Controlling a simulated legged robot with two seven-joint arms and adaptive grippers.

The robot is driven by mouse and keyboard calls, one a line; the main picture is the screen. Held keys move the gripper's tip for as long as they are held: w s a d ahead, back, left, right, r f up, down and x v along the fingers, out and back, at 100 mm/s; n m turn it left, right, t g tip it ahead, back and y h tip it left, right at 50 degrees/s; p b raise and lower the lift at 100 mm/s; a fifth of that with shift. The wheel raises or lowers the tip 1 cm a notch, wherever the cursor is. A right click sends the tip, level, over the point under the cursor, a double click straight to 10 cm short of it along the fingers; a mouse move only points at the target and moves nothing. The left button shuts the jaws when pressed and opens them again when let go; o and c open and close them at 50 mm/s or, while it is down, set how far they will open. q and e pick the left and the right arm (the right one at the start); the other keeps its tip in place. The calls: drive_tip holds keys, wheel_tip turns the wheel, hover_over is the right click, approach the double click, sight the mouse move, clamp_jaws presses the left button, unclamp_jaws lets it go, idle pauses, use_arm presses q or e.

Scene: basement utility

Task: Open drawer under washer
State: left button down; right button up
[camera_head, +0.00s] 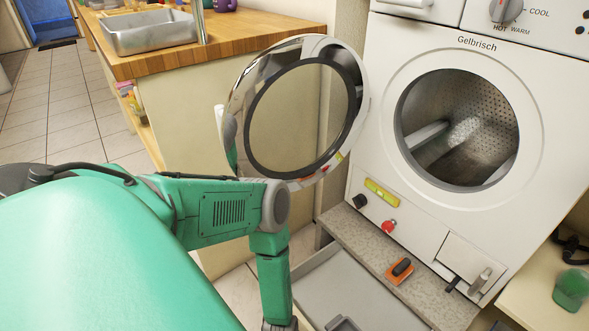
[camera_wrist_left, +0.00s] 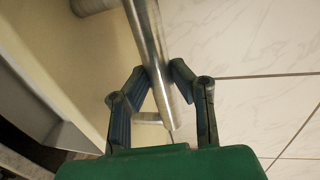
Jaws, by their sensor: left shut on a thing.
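The washer (camera_head: 455,215) stands at right, with its round door (camera_head: 237,95) swung open to the left. Below the speckled grey ledge under it, the drawer (camera_head: 385,312) is pulled out, and part of its grey inside shows. A darker grey item (camera_head: 343,323) lies in it at the bottom edge of the picture. My left arm reaches down to the drawer's front left. The left wrist view shows my left gripper (camera_wrist_left: 158,80) shut on the metal bar handle (camera_wrist_left: 145,30), fingers on both sides of it. The drawer front is mostly hidden in the head view. My right gripper is not in view.
The open washer door hangs above my left forearm. A wooden counter (camera_head: 160,62) with a metal sink (camera_head: 150,32) stands at left. An orange-and-black brush-like item (camera_head: 400,268) lies on the ledge (camera_head: 360,245). Tiled floor is free at left.

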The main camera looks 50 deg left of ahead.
use_arm(q)
drive_tip(key=shift+w+a, duration=0.1)
drive_tip(key=shift+a, duration=0.1)
drive_tip(key=c, duration=1.4)
unclamp_jaws()
drive_tip(key=shift+o, duration=0.2)
drive_tip(key=shift+d, duration=0.1)
wheel_tip(320, 180, up, 12)
drive_tip(key=s, duration=0.2)
drive_tip(key=shift+s+f, duration=0.15)
drive_tip(key=shift+s, duration=0.05)
